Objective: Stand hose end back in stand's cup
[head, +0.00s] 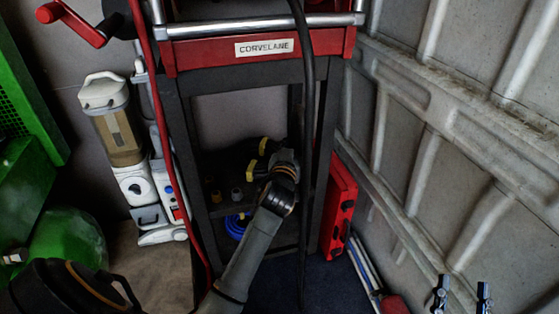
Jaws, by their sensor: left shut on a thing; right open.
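The dark stand (183,130) has a red top band and a label reading CORVELANE. My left gripper (256,159), with yellow parts at its front, reaches between the stand's legs above a lower shelf. It is shut on a dark thing, likely the hose end, whose outline is lost in shadow. A black hose (307,90) hangs down the stand's right front, beside my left arm. I cannot pick out the stand's cup for certain. My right gripper (462,294) is open and empty at the bottom right, well away from the stand.
A blue coil (237,225) and small capped items (237,194) are low inside the stand. A red case (340,205) stands at its right, a white-and-tan machine (125,150) at its left. A red hose (160,110) runs down the left leg. A ribbed wall closes the right.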

